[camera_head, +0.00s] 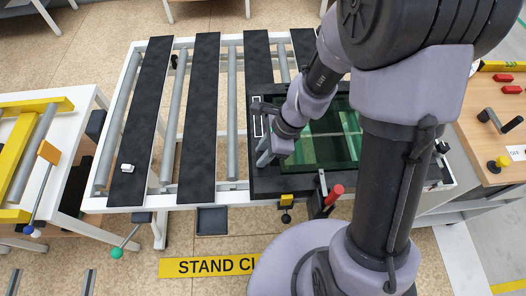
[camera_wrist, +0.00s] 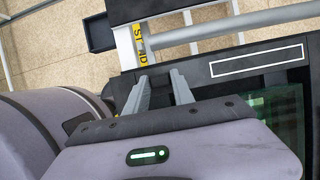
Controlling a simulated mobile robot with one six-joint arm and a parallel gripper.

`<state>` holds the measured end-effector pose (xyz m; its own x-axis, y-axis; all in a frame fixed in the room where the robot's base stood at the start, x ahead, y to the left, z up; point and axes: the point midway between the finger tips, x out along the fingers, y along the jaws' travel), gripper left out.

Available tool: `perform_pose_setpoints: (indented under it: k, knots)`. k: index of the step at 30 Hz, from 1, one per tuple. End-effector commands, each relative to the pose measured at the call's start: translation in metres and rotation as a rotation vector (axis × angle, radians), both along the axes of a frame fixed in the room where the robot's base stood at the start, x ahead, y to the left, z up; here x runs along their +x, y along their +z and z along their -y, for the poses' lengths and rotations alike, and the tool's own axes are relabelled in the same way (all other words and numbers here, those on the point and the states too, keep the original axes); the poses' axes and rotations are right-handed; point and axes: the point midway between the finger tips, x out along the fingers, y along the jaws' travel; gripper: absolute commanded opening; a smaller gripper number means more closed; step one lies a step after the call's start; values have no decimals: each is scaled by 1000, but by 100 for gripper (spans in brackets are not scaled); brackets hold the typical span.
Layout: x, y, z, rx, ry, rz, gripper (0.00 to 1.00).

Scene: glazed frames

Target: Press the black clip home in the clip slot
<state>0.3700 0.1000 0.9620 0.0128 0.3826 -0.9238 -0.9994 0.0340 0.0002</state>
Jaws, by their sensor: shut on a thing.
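My gripper (camera_head: 264,158) is low over the left border of the black glazed frame (camera_head: 300,185), near its front left corner. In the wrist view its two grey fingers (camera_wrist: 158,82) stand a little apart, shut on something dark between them. I take this as the black clip, but it barely stands out from the black frame behind. A white outlined rectangle (camera_wrist: 257,61) lies on the frame border, to the right of the fingers. It also shows in the head view (camera_head: 258,127), beyond the gripper. I cannot make out the clip slot itself or whether the clip touches it.
The frame with green glass (camera_head: 343,143) lies on a table of rollers and black slats (camera_head: 198,120). A small white item (camera_head: 127,168) sits on the left slat. A red-handled tool (camera_head: 333,195) stands at the front edge. A wooden bench (camera_head: 490,140) is right.

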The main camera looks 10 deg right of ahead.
Motion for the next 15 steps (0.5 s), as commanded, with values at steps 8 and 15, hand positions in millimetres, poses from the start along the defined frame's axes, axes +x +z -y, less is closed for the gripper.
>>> perform_pose_setpoints:
  k: [8,15]
  knots:
    - [0,-6,0,0,0,0,0]
    - [0,-6,0,0,0,0,0]
